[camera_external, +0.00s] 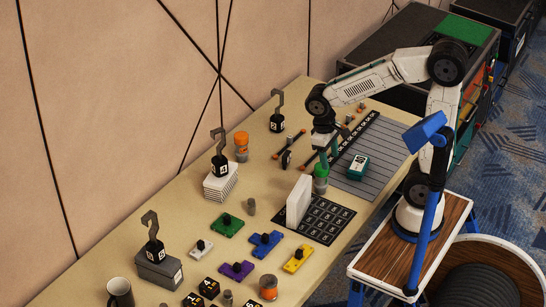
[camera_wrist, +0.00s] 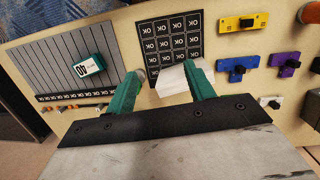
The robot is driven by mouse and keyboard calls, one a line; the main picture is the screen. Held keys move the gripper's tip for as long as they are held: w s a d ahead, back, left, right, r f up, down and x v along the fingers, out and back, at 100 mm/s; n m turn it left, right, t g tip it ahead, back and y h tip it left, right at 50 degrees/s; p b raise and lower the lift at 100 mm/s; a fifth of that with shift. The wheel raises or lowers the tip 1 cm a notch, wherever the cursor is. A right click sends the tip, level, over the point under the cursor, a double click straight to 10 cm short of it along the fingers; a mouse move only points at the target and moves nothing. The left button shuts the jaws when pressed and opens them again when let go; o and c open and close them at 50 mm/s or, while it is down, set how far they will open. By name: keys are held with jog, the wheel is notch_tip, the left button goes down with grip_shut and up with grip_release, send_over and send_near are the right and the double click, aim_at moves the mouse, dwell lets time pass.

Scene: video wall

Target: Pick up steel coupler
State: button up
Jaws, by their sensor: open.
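A small grey cylinder (camera_external: 251,206) stands on the tan table left of the black OK-grid mat in the external view. It may be the steel coupler, but I cannot tell for certain. I cannot make it out in the wrist view. My gripper (camera_external: 306,168) hangs above the table behind the mat. In the wrist view my gripper (camera_wrist: 163,88) has its two green fingers wide apart. A white block (camera_wrist: 172,79) shows between them, nearer the right finger; no held object shows.
The white block (camera_external: 298,201) stands upright on the OK mat (camera_external: 325,218). Coloured plates, hooked weights, an orange-topped jar (camera_external: 241,145) and a mug (camera_external: 120,292) occupy the table's left part.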

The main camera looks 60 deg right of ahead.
jog(key=w+a+f+m, duration=0.2)
jog(key=w+a+f, duration=0.3)
jog(key=w+f, duration=0.3)
jog(key=w+a+f+m, duration=0.2)
jog(key=w+a+f, duration=0.2)
jog(key=w+f, duration=0.35)
jog(key=m+t, duration=0.3)
send_over(251, 200)
jog(key=shift+s+a+f, duration=0.1)
jog(key=shift+s+a, duration=0.05)
jog(key=shift+s, duration=0.15)
jog(key=shift+w+f, duration=0.1)
notch_tip(251, 200, down, 8)
jog(key=shift+w+r, duration=0.15)
jog(key=c, duration=1)
